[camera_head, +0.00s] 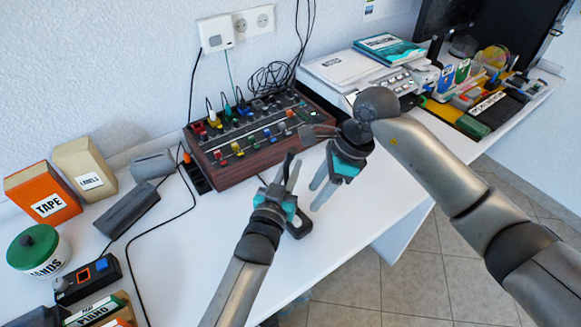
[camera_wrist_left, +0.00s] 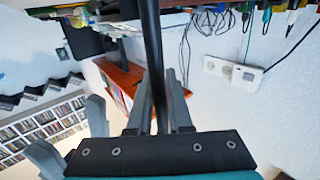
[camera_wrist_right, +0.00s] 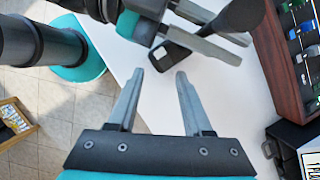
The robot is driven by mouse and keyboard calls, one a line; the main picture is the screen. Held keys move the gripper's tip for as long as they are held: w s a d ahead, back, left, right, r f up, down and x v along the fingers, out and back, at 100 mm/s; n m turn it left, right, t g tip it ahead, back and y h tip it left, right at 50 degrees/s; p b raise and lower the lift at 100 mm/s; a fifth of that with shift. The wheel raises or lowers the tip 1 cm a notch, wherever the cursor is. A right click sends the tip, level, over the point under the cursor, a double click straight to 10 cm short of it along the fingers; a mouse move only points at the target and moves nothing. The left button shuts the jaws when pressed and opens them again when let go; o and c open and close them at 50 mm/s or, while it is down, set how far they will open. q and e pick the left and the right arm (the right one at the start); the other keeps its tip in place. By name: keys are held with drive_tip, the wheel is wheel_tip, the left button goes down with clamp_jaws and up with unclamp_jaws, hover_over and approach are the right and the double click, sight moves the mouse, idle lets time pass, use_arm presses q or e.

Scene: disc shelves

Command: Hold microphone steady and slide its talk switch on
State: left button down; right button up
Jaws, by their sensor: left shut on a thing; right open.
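The microphone shows in the left wrist view as a dark, slim rod (camera_wrist_left: 150,40) running between the fingers of my left gripper (camera_wrist_left: 156,78). In the right wrist view the flared dark end of the microphone (camera_wrist_right: 242,14) sticks out past those fingers. In the head view my left gripper (camera_head: 290,166) is over the desk in front of the mixer, shut on the microphone. My right gripper (camera_head: 316,198) is open and empty just right of it; its fingers (camera_wrist_right: 159,75) point toward the left gripper in its own wrist view. I cannot make out the talk switch for certain.
A wooden-sided mixer (camera_head: 235,165) with coloured knobs stands against the wall. A black piece with a pale square (camera_wrist_right: 172,57) shows beside the left fingers. An orange tape box (camera_head: 42,192), a green-lidded tin (camera_head: 35,248) and cables lie left. The desk's front edge is close.

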drive_tip(key=shift+w, duration=0.1)
drive_tip(key=shift+c, duration=0.9)
drive_tip(key=w+d+r+m+y, duration=0.1)
drive_tip(key=w+r, duration=0.1)
drive_tip(key=w+d+r+m+t+y, duration=0.1)
drive_tip(key=w+r, duration=0.1)
drive_tip(key=r, duration=0.1)
drive_tip(key=w+d+r+m+t, duration=0.1)
drive_tip(key=w+r, duration=0.1)
drive_tip(key=w, duration=0.1)
drive_tip(key=shift+d+r+m+y, duration=0.25)
drive_tip(key=shift+m+y, duration=0.15)
drive_tip(key=c, duration=0.6)
drive_tip(key=shift+w+r+m+t+y, duration=0.4)
drive_tip(key=shift+w+r+m+y, duration=0.25)
drive_tip(key=shift+r+y, duration=0.2)
clamp_jaws()
drive_tip(key=s+a+f+m+t, duration=0.1)
drive_tip(key=s+f+m+t, duration=0.3)
drive_tip(key=s+f+m, duration=0.2)
drive_tip(key=s+a+f+m+t, duration=0.1)
drive_tip(key=s+f+m+t, duration=0.4)
drive_tip(key=m, duration=0.6)
drive_tip(key=s+a+f+m+t, duration=0.1)
drive_tip(key=s+f+m+t, duration=0.3)
drive_tip(key=s+f+m, duration=0.5)
drive_tip(key=shift+s+a+f+h, duration=0.15)
drive_tip(key=shift+s+a+h, duration=0.25)
drive_tip(key=shift+s, duration=0.2)
